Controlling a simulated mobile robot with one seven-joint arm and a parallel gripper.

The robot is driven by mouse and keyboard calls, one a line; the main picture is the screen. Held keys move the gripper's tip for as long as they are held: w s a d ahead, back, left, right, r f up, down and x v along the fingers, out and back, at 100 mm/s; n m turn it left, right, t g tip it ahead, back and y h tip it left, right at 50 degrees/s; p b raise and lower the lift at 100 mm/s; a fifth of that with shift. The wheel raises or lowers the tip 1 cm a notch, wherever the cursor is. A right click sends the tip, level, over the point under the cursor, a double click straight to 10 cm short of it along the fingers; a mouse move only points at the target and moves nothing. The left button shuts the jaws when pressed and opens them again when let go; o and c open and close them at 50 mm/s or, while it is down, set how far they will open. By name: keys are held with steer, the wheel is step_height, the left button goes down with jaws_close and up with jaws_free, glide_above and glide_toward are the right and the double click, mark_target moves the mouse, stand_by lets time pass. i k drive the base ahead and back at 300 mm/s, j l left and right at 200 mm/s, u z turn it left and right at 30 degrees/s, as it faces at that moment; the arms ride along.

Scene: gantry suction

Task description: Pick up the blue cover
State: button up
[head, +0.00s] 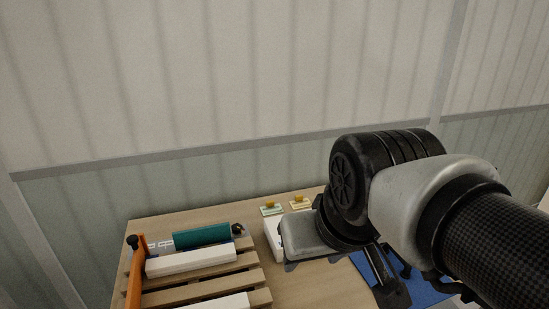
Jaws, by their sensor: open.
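A flat blue piece (429,291), which looks like the blue cover, lies at the lower right of the head view, on or beside the wooden table. My arm and gripper hide much of it, and the bottom edge of the picture cuts it off. My gripper (388,283) points down in front of the blue piece. Its dark fingers are open, with nothing seen held between them. I cannot tell whether they touch the blue piece or how high they are above it.
On the wooden table (295,283), a slatted wooden rack (215,284) holds a teal block (203,236) and white bars (190,261). An orange bar (136,275) stands at its left. A white box (273,238) with small yellow-topped pieces (270,208) is behind my wrist. A wall closes the back.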

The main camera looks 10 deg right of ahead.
mark_target(423, 296)
steer(key=k+l+z, duration=0.1)
steer(key=l+z, duration=0.75)
steer(key=k, duration=0.5)
steer(key=i+l+u, duration=0.1)
steer(key=i+l, duration=0.15)
steer(key=i+l+u, duration=0.15)
steer(key=l, duration=0.25)
steer(key=i+l+u, duration=0.1)
steer(key=i+l, duration=0.2)
steer(key=i+l+u, duration=0.15)
steer(key=l, duration=0.25)
steer(key=i, duration=0.05)
